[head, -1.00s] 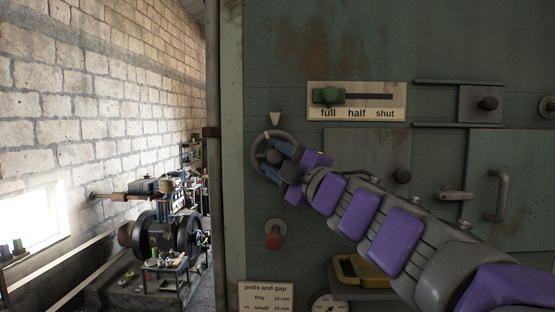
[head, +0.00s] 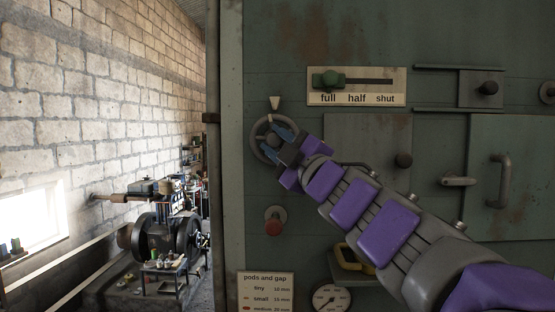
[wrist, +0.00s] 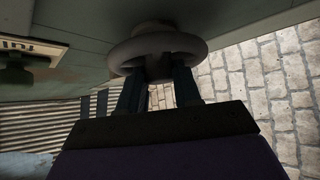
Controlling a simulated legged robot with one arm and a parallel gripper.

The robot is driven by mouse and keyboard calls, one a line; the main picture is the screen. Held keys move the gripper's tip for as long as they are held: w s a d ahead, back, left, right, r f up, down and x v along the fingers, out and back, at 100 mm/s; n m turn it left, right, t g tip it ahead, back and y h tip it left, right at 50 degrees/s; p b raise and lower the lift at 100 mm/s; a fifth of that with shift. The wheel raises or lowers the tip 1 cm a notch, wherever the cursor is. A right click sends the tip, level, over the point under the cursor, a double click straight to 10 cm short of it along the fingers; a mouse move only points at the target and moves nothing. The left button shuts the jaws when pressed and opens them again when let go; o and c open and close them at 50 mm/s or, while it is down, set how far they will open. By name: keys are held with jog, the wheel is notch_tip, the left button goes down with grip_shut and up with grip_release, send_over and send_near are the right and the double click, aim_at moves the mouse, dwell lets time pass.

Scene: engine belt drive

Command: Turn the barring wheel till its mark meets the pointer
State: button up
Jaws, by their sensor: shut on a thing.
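The barring wheel (head: 255,126) is a dark grey ring on the green panel, at the upper left of the panel in the head view. The pale pointer (head: 274,103) sits just above its rim. My gripper (head: 277,143) reaches in from the lower right, shut on the wheel near its middle; its fingers cover part of the wheel. In the wrist view the ring (wrist: 190,42) lies across the top, with both fingers of my gripper (wrist: 160,85) up against it. I cannot make out the mark on the wheel in either view.
Below are a red button (head: 274,227), a yellow-handled item (head: 346,262) and a gauge (head: 331,299). Machinery (head: 160,235) stands at the left.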

jog(key=shift+w+a+f+m+t+h+b, duration=0.15)
jog(key=shift+f+m+t+b, duration=0.15)
jog(key=shift+m+t+b, duration=0.6)
jog(key=shift+d+f+m+t+h+b, duration=0.15)
jog(key=shift+f+m+b, duration=0.2)
jog(key=shift+b, duration=1.05)
jog(key=shift+a+r+m, duration=0.1)
jog(key=shift+r+m, duration=0.1)
jog(key=shift+m, duration=0.05)
jog(key=shift+r, duration=0.1)
jog(key=o, duration=0.8)
jog(key=shift+r, duration=0.1)
jog(key=shift+c, duration=0.2)
jog(key=b+v, duration=0.2)
jog(key=v, duration=1.5)
jog(key=shift+s+b, duration=0.3)
